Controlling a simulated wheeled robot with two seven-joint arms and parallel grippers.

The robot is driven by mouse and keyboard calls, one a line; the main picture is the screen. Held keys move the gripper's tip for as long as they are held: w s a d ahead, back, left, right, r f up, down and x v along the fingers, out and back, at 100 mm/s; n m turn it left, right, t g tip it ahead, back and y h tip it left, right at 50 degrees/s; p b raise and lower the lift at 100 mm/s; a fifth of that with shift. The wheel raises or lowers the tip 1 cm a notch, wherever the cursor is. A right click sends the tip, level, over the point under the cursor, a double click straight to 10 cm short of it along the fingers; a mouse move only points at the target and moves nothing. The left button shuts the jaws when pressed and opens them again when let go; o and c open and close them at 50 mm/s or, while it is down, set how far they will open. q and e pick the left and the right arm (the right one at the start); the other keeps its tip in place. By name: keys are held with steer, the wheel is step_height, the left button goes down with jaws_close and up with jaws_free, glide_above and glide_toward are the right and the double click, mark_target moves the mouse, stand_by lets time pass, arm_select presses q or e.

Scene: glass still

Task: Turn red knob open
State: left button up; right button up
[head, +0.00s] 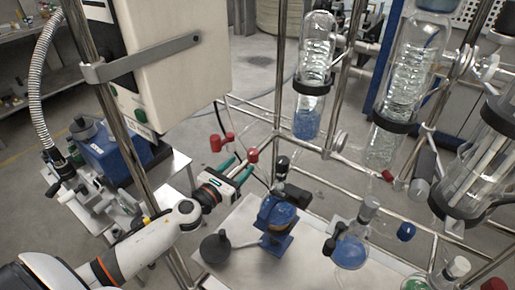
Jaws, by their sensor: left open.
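Several small red knobs sit on thin metal pipework in the middle of the head view. Two red knobs, a left one (215,144) and one beside it (229,138), are close together, and a third red knob (252,155) is a little lower to the right. My left gripper (241,163) has teal fingers, is open and reaches up toward these knobs from below. One fingertip is right by the third knob; I cannot tell whether they touch. Which knob is meant is not clear. My right gripper is not in view.
Glass columns (314,75) on metal rods stand to the right. A beige control box (170,65) hangs above my left arm, beside an upright pole.

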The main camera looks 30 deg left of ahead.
mark_target(256, 150)
arm_select(q)
steer(key=w, duration=0.6)
steer(key=w+d, duration=0.1)
steer(key=w, duration=0.2)
steer(key=shift+w+f+p, duration=0.1)
steer(key=shift+w+p, duration=0.05)
steer(key=shift+p, duration=0.2)
steer(key=c, duration=1)
